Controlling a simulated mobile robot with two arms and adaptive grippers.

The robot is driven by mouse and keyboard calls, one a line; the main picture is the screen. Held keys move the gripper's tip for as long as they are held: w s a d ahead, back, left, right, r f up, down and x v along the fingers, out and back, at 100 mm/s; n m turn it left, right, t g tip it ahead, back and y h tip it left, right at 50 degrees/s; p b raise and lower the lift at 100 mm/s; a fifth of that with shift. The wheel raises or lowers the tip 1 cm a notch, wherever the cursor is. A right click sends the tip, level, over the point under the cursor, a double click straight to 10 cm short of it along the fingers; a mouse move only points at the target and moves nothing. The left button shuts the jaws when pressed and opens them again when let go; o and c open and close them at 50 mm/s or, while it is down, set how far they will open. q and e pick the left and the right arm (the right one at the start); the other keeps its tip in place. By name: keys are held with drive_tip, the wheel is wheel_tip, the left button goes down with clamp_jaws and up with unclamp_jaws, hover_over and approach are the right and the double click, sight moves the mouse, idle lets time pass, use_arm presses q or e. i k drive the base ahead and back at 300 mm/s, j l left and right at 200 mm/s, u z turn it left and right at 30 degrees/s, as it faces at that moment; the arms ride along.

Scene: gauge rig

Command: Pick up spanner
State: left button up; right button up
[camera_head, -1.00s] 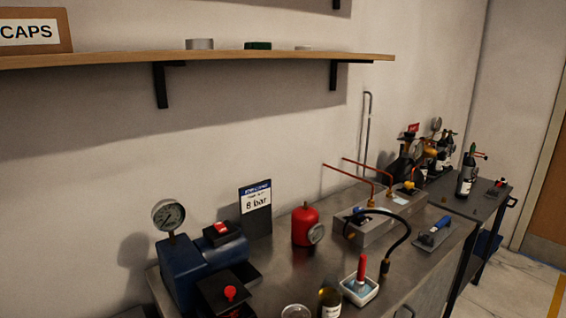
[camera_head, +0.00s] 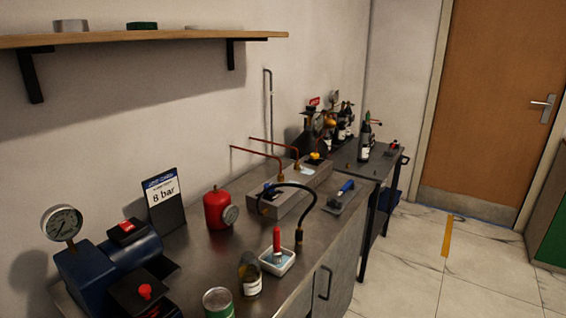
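I cannot clearly make out a spanner. A blue-handled item (camera_head: 345,187) lies on a small grey plate (camera_head: 337,205) near the bench's right end; it is too small to tell what it is. A small dark curved thing (camera_head: 459,217) is on the floor at the top of the yellow strip, also too small to name. Neither of my grippers is in view.
The metal bench (camera_head: 196,253) holds a blue pump with a gauge (camera_head: 62,224), a red cylinder (camera_head: 217,210), a white tray (camera_head: 277,262), a bottle (camera_head: 249,275) and a tin (camera_head: 218,303). A second table (camera_head: 376,165) stands beyond. Tiled floor (camera_head: 410,270) at right is open.

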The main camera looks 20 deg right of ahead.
sight(336, 198)
drive_tip(key=i+l, duration=0.1)
drive_tip(key=l, duration=0.3)
drive_tip(key=i+l+z, duration=0.1)
drive_tip(key=l, duration=0.25)
drive_tip(key=i+l+z, duration=0.1)
drive_tip(key=l, duration=0.25)
drive_tip(key=i+l, duration=0.25)
drive_tip(key=l, duration=0.15)
